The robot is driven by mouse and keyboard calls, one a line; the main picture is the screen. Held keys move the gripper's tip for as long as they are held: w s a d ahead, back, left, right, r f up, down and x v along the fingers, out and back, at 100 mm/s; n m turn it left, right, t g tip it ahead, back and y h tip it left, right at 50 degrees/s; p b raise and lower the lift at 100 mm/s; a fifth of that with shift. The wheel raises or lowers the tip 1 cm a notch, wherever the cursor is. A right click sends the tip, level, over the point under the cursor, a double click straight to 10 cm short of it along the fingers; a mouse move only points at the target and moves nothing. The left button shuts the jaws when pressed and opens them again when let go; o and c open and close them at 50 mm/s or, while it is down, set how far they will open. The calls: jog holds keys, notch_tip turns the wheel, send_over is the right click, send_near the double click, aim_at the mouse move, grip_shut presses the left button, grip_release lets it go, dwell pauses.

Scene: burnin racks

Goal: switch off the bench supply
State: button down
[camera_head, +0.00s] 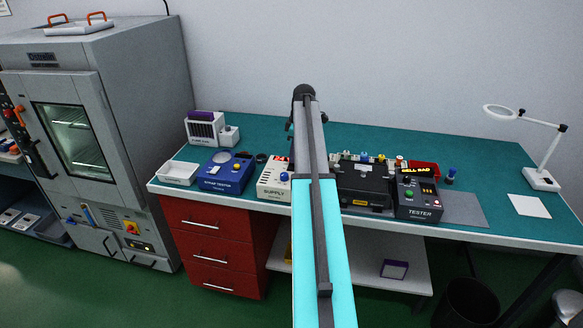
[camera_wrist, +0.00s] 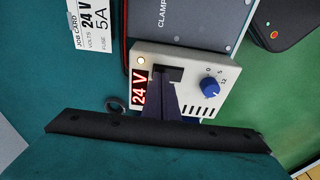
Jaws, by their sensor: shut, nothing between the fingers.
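The bench supply is a white box labelled SUPPLY (camera_head: 271,190) on the green bench, partly covered by my arm in the head view. In the wrist view the supply (camera_wrist: 199,62) fills the middle. It shows a red 24 V display (camera_wrist: 139,88), a pale lit lamp (camera_wrist: 141,60), a blue knob (camera_wrist: 210,88) and a black switch slot (camera_wrist: 171,73). My gripper (camera_wrist: 165,77) is shut and empty, its fingertips over the switch slot. The fingers hide part of the switch, so its position and any contact cannot be told. The head view does not show the fingertips.
A blue tester (camera_head: 226,171) and white tray (camera_head: 177,173) stand left of the supply. A black case (camera_head: 362,186) and a dark TESTER (camera_head: 419,198) stand right. A job card (camera_wrist: 92,25) reading 24 V, 5A lies beside the supply. The bench's right side is mostly clear.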

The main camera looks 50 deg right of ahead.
jog(key=shift+f, duration=0.4)
dwell(0.3)
jog(key=shift+r, duration=0.15)
notch_tip(320, 180, up, 7)
jog(key=p, duration=0.3)
dwell(0.8)
dwell(0.5)
